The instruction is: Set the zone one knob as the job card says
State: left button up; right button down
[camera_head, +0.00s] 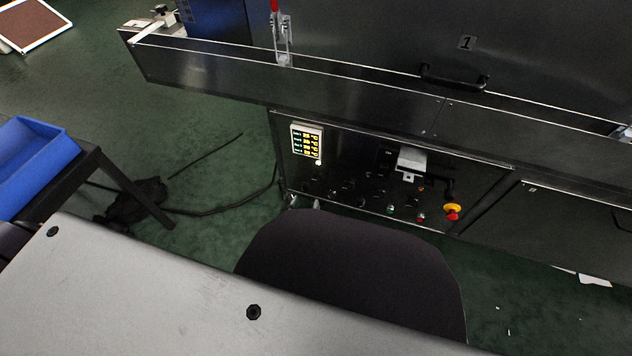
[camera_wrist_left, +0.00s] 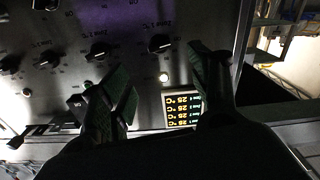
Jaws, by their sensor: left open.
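The zone one knob (camera_wrist_left: 160,43) is a round black knob on the dryer's metal panel. It shows in the left wrist view, which is upside down, beside a "Zone 1" label. Its exact setting is too small to read. The zone two knob (camera_wrist_left: 97,52) is to its left. My left gripper (camera_wrist_left: 163,65) is open and empty, with its fingers facing the panel and the knob seen between and beyond the tips. I cannot tell the distance. In the head view the knobs are small and dark on the control panel (camera_head: 368,178). No readable job card shows.
A lit temperature display (camera_head: 306,144) is on the panel's left end; it also shows in the wrist view (camera_wrist_left: 183,108). A red and yellow emergency stop (camera_head: 452,211) is on the right. A blue bin (camera_head: 36,165) stands at left. Cables (camera_head: 215,211) lie on the green floor.

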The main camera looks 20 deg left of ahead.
aim_at(316, 179)
pick_arm(q)
jog(key=shift+w+d+b, duration=0.15)
jog(key=shift+w+b, duration=1)
jog(key=shift+w, duration=1.9)
jog(key=shift+w+d+b, duration=0.1)
jog(key=shift+w+b, duration=1.05)
jog(key=shift+w, duration=1.85)
pick_arm(e)
jog(key=shift+t+y, duration=0.3)
jog(key=shift+w+a+f, duration=0.15)
jog(key=shift+a+f, duration=0.05)
jog(key=shift+f, duration=0.9)
jog(key=shift+w+a+f, duration=0.1)
jog(key=shift+a+f, duration=0.1)
jog(key=shift+f, duration=0.9)
pick_arm(q)
jog(key=shift+c, duration=0.4)
pick_arm(e)
jog(key=shift+r, duration=0.1)
pick_arm(q)
jog(key=shift+c, duration=1.2)
jog(key=c, duration=0.7)
